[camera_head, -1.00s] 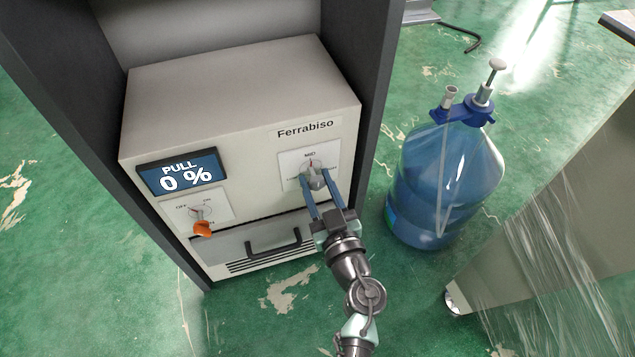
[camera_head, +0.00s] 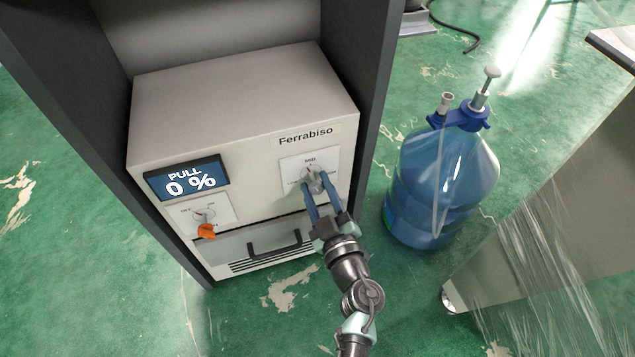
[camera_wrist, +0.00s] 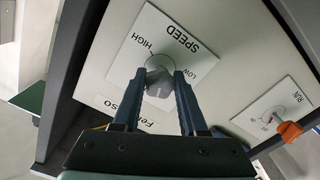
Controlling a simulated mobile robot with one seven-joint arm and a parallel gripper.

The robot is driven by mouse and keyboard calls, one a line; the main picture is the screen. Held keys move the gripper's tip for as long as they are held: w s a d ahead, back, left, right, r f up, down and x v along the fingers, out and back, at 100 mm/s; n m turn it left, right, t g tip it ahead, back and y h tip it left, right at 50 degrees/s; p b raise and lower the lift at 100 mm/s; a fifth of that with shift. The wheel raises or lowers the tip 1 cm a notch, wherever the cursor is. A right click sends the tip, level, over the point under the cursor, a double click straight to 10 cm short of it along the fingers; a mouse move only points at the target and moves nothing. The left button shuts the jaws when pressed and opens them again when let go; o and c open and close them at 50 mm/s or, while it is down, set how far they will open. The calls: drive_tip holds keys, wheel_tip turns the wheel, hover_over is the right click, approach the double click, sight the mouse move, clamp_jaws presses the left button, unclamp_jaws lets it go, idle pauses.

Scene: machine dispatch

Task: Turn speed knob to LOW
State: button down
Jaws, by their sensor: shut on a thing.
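The grey speed knob (camera_head: 314,181) sits on a white plate (camera_head: 297,163) on the upper right of the machine front. In the wrist view the knob (camera_wrist: 158,80) shows between my fingertips, with HIGH, SPEED and LOW printed on the plate (camera_wrist: 186,28) around it. My gripper (camera_head: 316,188) has its two blue fingers closed on the knob's sides. It also shows in the wrist view (camera_wrist: 160,82). The knob's exact pointing is hard to read, as the fingers cover part of it.
A display reading PULL 0 % (camera_head: 187,178) is at the machine's upper left. An orange switch (camera_head: 207,232) is below it. A drawer with a dark handle (camera_head: 274,243) is under the knob. A blue water jug (camera_head: 440,190) stands on the floor at right.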

drive_tip(key=n+p, duration=0.1)
drive_tip(key=n, duration=0.3)
drive_tip(key=shift+n, duration=0.4)
drive_tip(key=n, duration=1)
drive_tip(key=shift+b, duration=0.4)
drive_tip(key=n+b, duration=0.1)
drive_tip(key=n, duration=0.3)
drive_tip(key=shift+n, duration=0.7)
drive_tip(key=shift+c, duration=2.2)
unclamp_jaws()
drive_tip(key=shift+s, duration=0.1)
drive_tip(key=p+v, duration=0.3)
drive_tip(key=v, duration=1)
drive_tip(key=shift+p, duration=0.4)
